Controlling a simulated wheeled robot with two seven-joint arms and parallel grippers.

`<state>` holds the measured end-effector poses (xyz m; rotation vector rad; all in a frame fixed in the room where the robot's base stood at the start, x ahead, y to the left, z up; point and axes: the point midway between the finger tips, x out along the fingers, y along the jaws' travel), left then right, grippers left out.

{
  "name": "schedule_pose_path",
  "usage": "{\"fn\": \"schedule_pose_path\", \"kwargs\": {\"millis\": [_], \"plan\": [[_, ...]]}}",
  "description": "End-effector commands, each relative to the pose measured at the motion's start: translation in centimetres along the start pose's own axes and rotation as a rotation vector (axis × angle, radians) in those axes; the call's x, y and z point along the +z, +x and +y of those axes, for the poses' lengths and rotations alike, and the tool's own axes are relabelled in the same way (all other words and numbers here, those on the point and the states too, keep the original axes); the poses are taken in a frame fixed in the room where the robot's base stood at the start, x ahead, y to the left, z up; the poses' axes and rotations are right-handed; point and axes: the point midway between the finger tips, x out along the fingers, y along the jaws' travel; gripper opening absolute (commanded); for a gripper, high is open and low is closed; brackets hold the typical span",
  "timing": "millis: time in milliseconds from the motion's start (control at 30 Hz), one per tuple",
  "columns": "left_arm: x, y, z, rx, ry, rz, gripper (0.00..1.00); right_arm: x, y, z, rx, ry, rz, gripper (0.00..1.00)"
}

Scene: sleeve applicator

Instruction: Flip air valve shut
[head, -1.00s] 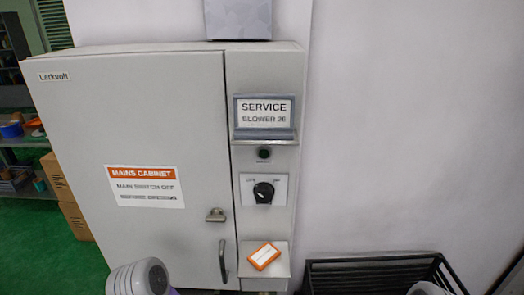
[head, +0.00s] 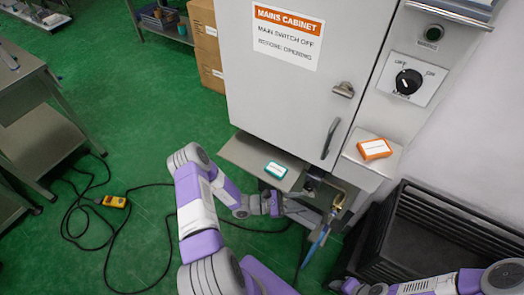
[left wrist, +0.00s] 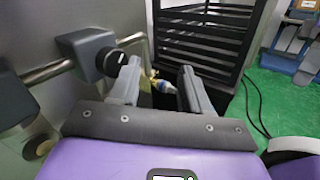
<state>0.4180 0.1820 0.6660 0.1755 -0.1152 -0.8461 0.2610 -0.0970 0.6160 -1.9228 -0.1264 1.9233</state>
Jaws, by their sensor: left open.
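The brass air valve (head: 338,203) is low beside the cabinet's lower right corner, with a blue hose (head: 318,240) running down from it. In the left wrist view, the brass fitting (left wrist: 154,76) shows small between the two fingertips, with blue on its right end; the setting of its handle is too small to tell. My left gripper (head: 308,212) is open and empty, reaching low under the cabinet shelf, close to the left of the valve; its fingers also show in the left wrist view (left wrist: 158,72). My right gripper (head: 352,286) is at the bottom edge, jaws unclear.
A grey box with a black knob (left wrist: 110,62) and a metal pipe (left wrist: 50,73) sit beside my left finger. A black slatted crate (head: 450,215) stands to the right. The cabinet shelf (head: 240,153) holds a teal box (head: 276,169). A yellow device (head: 115,201) and cables lie on the floor.

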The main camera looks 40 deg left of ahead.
Motion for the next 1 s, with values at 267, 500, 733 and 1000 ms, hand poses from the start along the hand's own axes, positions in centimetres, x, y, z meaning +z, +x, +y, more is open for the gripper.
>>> {"fn": "schedule_pose_path", "kwargs": {"millis": [267, 500, 733, 1000], "plan": [[-1.4, -13.1, 14.7, 0.777, 0.112, -0.147, 0.47, 0.0, 0.9, 0.3, 0.000, 0.000, 0.000, 0.43], [-1.1, -16.1, 17.1, 0.920, 0.162, -0.166, 0.47, -0.1, 1.1, 0.4, 0.000, 0.000, 0.000, 0.43], [-0.4, -14.0, 19.7, 0.916, 0.162, -0.168, 0.47, -0.1, 1.8, 0.7, 0.000, 0.000, 0.000, 0.43], [0.2, -12.1, 22.0, 0.915, 0.159, -0.166, 0.47, -0.1, 2.3, 0.9, 0.000, 0.000, 0.000, 0.43]]}}
